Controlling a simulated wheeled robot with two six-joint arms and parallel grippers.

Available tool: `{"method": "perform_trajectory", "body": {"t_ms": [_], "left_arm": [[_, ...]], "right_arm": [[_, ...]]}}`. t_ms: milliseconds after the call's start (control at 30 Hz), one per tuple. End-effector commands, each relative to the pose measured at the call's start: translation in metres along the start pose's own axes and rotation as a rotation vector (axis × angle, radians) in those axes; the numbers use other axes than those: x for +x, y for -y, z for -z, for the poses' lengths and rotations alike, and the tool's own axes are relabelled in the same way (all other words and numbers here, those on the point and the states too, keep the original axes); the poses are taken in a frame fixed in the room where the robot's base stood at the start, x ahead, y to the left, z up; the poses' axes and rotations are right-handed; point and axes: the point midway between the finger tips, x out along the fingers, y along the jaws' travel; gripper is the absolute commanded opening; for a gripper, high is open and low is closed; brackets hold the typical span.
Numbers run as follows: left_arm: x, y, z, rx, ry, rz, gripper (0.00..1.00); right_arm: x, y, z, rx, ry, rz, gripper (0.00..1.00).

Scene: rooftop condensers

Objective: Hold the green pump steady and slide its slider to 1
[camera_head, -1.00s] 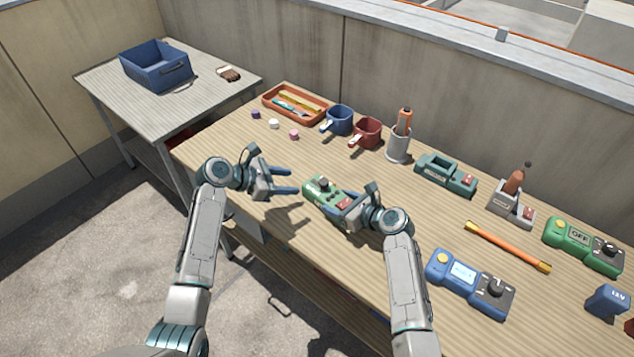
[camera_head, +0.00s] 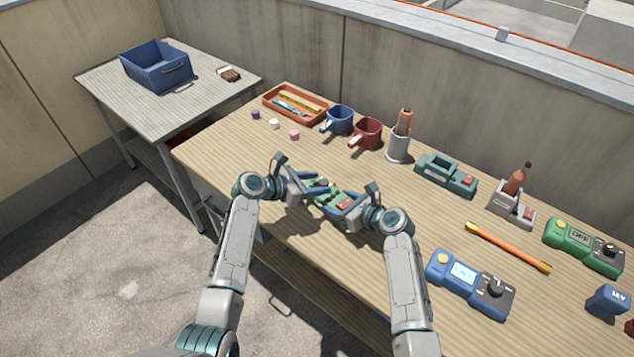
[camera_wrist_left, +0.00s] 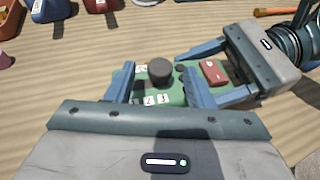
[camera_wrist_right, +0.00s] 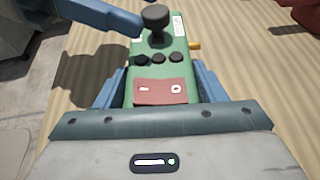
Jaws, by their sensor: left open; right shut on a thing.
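The green pump (camera_head: 328,204) lies on the wooden table between my two grippers. In the right wrist view the pump (camera_wrist_right: 174,71) shows a dark round knob (camera_wrist_right: 156,20), several dark buttons and a red rocker switch (camera_wrist_right: 161,91). My right gripper (camera_wrist_right: 160,88) is shut on the pump's body near the rocker switch. My left gripper (camera_head: 326,183) is open at the pump's other end. In the left wrist view the knob (camera_wrist_left: 160,71) stands between the left fingers, apart from them, with a strip of numbers (camera_wrist_left: 155,100) beside it. The full number strip is partly hidden.
A blue meter (camera_head: 468,283), an orange rod (camera_head: 507,246) and a green meter (camera_head: 583,245) lie to the right. The table's left front is clear.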

Motion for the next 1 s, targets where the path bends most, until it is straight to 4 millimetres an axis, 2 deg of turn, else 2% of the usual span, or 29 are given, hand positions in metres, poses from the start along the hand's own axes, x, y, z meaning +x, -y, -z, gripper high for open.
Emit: {"method": "perform_trajectory", "body": {"t_ms": [133,400,467,667,867,1000], "left_arm": [[0.009,0.000,-0.001,0.000,0.000,0.001,0.48],[0.010,0.000,0.000,0.001,0.000,0.001,0.48],[0.010,0.000,0.000,0.001,-0.001,0.001,0.38],[0.010,0.000,0.000,0.001,-0.001,0.001,0.00],[0.009,-0.004,0.001,0.001,-0.002,0.001,0.00],[0.004,-0.023,0.003,0.003,-0.004,0.000,0.00]], "right_arm": [[0.000,0.000,0.000,0.000,0.000,0.000,0.21],[0.000,0.000,0.000,0.000,0.001,0.000,0.21],[0.000,0.000,0.000,0.000,0.001,0.000,0.21],[0.000,0.000,0.000,0.000,0.001,0.001,0.21],[0.000,0.000,0.000,0.000,0.001,0.001,0.21],[0.000,0.000,0.000,0.000,0.001,0.001,0.21]]}}
